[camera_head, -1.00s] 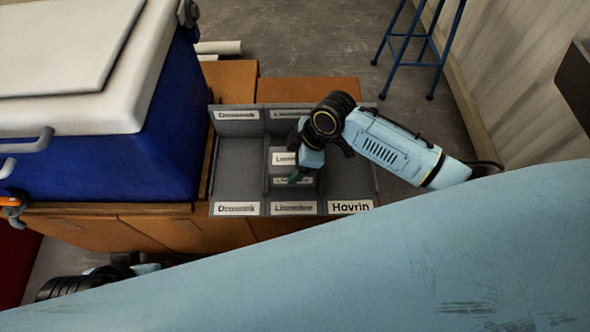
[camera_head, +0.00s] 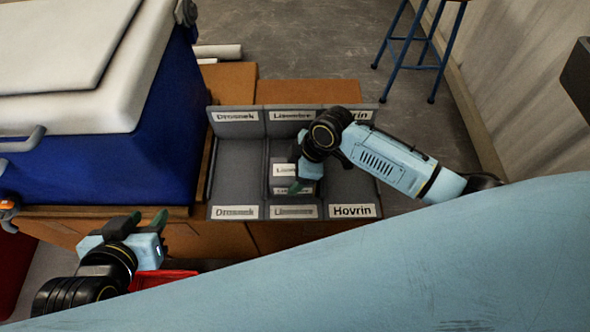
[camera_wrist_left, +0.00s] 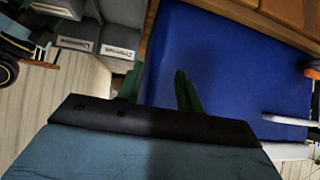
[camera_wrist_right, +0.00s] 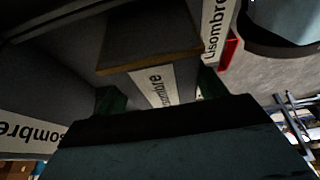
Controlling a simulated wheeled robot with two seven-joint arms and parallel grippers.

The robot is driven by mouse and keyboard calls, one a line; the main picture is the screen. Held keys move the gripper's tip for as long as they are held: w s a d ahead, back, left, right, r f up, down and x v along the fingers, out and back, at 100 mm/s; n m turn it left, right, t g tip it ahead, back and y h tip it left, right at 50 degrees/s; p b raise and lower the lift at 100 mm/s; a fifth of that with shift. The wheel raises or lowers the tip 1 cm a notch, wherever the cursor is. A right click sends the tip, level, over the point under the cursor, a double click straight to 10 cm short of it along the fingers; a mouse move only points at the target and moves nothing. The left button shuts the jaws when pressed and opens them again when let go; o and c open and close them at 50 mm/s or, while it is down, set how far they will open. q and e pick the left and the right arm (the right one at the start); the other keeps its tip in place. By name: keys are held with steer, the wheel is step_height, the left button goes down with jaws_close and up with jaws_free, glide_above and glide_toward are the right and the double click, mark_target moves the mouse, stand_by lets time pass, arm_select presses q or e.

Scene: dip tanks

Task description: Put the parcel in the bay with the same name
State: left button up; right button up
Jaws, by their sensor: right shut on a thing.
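The parcel (camera_head: 285,184) is a grey box with white labels that seem to read Lisombre. It is in the middle compartment of a grey three-bay rack (camera_head: 237,170). The bays are labelled Drossek, Lisombre and Hovrin from left to right; the middle one is Lisombre. My right gripper (camera_head: 297,186) is shut on the parcel. In the right wrist view the parcel (camera_wrist_right: 155,50) shows between the fingers (camera_wrist_right: 160,92), with Lisombre labels around it. Whether it touches the bay floor is hard to tell. My left gripper (camera_head: 143,224) is open and empty, left of the rack.
A blue tank with a white lid (camera_head: 100,160) stands left of the rack. A red tray (camera_head: 165,281) is partly visible below my left gripper. A blue stool (camera_head: 420,45) stands behind on the right. The Drossek and Hovrin bays look empty.

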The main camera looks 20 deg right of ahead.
steer(key=o, duration=1.2)
arm_select(q)
steer(key=s+a+f+g+y+p, duration=0.2)
steer(key=s+a+f+g+p, duration=0.15)
steer(key=s+f+g, duration=0.45)
arm_select(e)
steer(key=v, duration=0.7)
steer(key=w+p+v, duration=0.1)
steer(key=p+v, duration=0.1)
steer(key=v, duration=0.3)
arm_select(q)
steer(key=shift+t, duration=0.6)
steer(key=a+f, duration=0.1)
steer(key=f, duration=0.1)
steer(key=a+f, duration=0.1)
steer(key=f, duration=0.1)
steer(key=shift+w+a, duration=0.15)
steer(key=shift+w, duration=0.05)
arm_select(e)
steer(key=s+d+f+m+t+h, duration=0.1)
steer(key=s+d+f+m+h, duration=0.1)
steer(key=s+m, duration=0.4)
steer(key=s+d+f+m+h, duration=0.2)
steer(key=s+d+f+m, duration=0.3)
steer(key=s, duration=0.6)
steer(key=shift+s+d+f+m+t+h, duration=0.2)
steer(key=shift+s+d+m+t+h, duration=0.25)
steer(key=shift+m, duration=0.45)
steer(key=shift+w+d, duration=0.1)
